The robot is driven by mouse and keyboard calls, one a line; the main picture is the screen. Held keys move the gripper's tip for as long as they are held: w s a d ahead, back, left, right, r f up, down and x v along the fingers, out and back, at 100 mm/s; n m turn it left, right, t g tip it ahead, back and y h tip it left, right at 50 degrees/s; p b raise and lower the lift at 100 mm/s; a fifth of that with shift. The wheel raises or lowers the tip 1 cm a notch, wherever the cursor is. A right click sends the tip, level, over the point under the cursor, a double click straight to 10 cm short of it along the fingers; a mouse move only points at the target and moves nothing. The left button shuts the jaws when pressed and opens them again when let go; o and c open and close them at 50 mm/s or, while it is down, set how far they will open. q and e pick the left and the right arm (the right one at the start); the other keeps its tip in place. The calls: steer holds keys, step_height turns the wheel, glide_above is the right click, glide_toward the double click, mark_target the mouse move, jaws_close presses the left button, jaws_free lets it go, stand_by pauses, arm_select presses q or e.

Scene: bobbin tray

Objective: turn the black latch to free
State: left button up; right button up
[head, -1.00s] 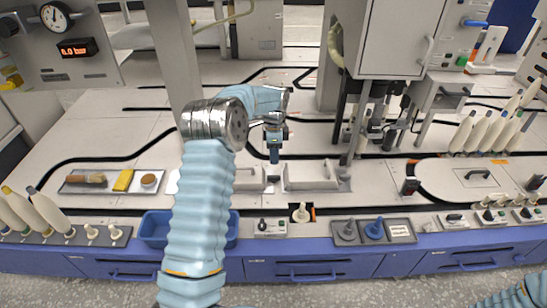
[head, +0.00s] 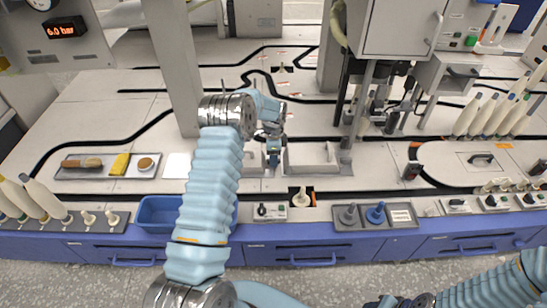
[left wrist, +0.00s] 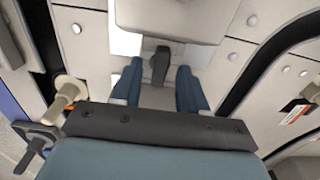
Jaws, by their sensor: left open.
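The black latch (left wrist: 160,66) shows in the left wrist view as a small dark lever beside a white block (left wrist: 172,18). My left gripper (left wrist: 158,85) is open, with one blue finger on each side of the latch; I see gaps between latch and fingers. In the head view my left gripper (head: 273,156) points down between two light fixtures near the table's front, and it hides the latch there. My right arm comes in at the bottom right of the head view; its dark end (head: 385,301) is at the picture's lower edge, and its fingers cannot be made out.
A cream bobbin peg (head: 301,198) and a small switch box (head: 270,211) stand just in front of the left gripper. A blue bin (head: 160,212) is to the left. A grey tray with two knobs (head: 342,224) is to the right.

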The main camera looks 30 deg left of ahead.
arm_select(q)
steer(key=shift+f, duration=0.25)
jaws_close()
